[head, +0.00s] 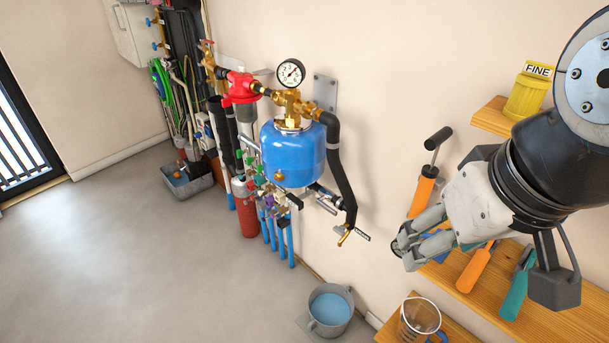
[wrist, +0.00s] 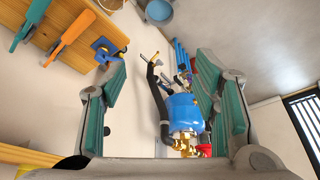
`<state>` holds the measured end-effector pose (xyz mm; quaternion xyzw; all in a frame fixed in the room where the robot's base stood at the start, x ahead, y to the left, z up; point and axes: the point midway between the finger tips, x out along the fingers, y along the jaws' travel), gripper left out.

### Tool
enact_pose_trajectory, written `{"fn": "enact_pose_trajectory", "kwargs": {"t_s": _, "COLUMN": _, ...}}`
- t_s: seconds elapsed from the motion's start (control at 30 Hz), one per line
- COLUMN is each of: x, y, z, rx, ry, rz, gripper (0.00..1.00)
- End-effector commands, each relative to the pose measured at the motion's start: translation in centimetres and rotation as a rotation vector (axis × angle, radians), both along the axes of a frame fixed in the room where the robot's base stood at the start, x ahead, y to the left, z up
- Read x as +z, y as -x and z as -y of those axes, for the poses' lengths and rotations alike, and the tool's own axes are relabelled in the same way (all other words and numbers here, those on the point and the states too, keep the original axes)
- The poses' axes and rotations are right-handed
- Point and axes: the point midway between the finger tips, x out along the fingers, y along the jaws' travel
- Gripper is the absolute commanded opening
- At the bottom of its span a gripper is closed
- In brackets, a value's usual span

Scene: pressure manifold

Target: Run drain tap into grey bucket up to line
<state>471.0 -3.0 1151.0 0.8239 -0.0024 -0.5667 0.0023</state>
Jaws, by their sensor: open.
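The drain tap (head: 345,236) is a small brass tap with a grey lever at the lower end of a black hose, below and right of the blue tank (head: 292,152). In the wrist view the tap (wrist: 150,58) shows between the fingers. The grey bucket (head: 331,310) stands on the floor below the tap and holds blue water. It shows partly at the top of the wrist view (wrist: 159,12). I cannot make out a line inside it. My gripper (head: 406,246) is open and empty, right of the tap and apart from it.
A wooden shelf (head: 560,318) with orange and teal hand tools lies below and behind my gripper. A clear jug (head: 418,318) stands on a lower shelf right of the bucket. A yellow pot marked FINE (head: 527,95) sits higher up. The floor at left is clear.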

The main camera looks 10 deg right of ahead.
Motion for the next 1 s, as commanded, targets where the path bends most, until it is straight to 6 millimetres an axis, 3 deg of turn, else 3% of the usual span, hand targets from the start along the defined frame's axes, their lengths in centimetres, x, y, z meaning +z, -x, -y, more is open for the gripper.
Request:
{"fn": "enact_pose_trajectory", "kwargs": {"t_s": 0.2, "x": -0.3, "y": -0.3, "z": 0.0, "rx": 0.009, "ry": 0.005, "rz": -0.01, "gripper": 0.55}}
{"fn": "enact_pose_trajectory", "kwargs": {"t_s": 0.37, "x": -2.6, "y": -2.2, "z": 0.4, "rx": 0.077, "ry": 0.055, "rz": -0.095, "gripper": 0.55}}
{"fn": "enact_pose_trajectory", "kwargs": {"t_s": 0.7, "x": -11.5, "y": -9.5, "z": 1.3, "rx": 0.356, "ry": 0.311, "rz": -0.395, "gripper": 0.55}}
{"fn": "enact_pose_trajectory", "kwargs": {"t_s": 1.0, "x": -19.9, "y": -16.1, "z": 1.1, "rx": 0.62, "ry": 0.615, "rz": -0.627, "gripper": 0.55}}
